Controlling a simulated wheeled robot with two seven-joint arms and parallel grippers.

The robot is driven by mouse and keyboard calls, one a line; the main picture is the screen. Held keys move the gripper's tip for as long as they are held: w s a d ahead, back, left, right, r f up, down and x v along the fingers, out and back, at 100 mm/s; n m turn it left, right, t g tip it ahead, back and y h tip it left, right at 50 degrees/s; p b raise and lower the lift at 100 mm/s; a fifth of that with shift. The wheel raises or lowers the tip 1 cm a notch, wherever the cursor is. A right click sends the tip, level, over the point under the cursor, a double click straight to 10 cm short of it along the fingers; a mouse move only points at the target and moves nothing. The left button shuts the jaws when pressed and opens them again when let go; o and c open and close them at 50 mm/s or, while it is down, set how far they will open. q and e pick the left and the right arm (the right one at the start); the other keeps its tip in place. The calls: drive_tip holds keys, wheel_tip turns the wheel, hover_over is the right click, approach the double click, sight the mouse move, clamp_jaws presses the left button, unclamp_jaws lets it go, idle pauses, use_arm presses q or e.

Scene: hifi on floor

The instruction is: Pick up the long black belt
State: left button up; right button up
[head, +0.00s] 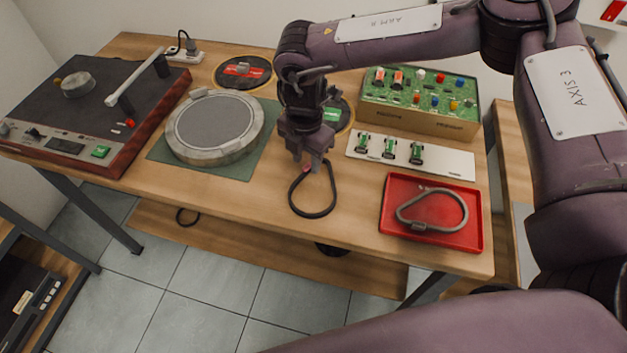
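A black belt loop (312,214) lies on the wooden table near its front edge, with a small pink spot at its far end. My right gripper (308,163) points down over that far end and hides part of it. Its fingertips are small and dark here, so I cannot tell whether they are shut on the belt. A second, greyer loop (463,212) with a small clip-like piece lies in the red tray (392,222) at the right. My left gripper is not in view.
A turntable deck (60,110) stands at the left, and a round grey platter (215,127) sits on a green mat. A green board box (415,118) and a white strip with green parts (440,160) are at the right. Bare table lies left of the belt.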

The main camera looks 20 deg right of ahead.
wheel_tip(320, 180, down, 2)
drive_tip(key=shift+f, duration=0.1)
clamp_jaws()
drive_tip(key=shift+r, duration=0.2)
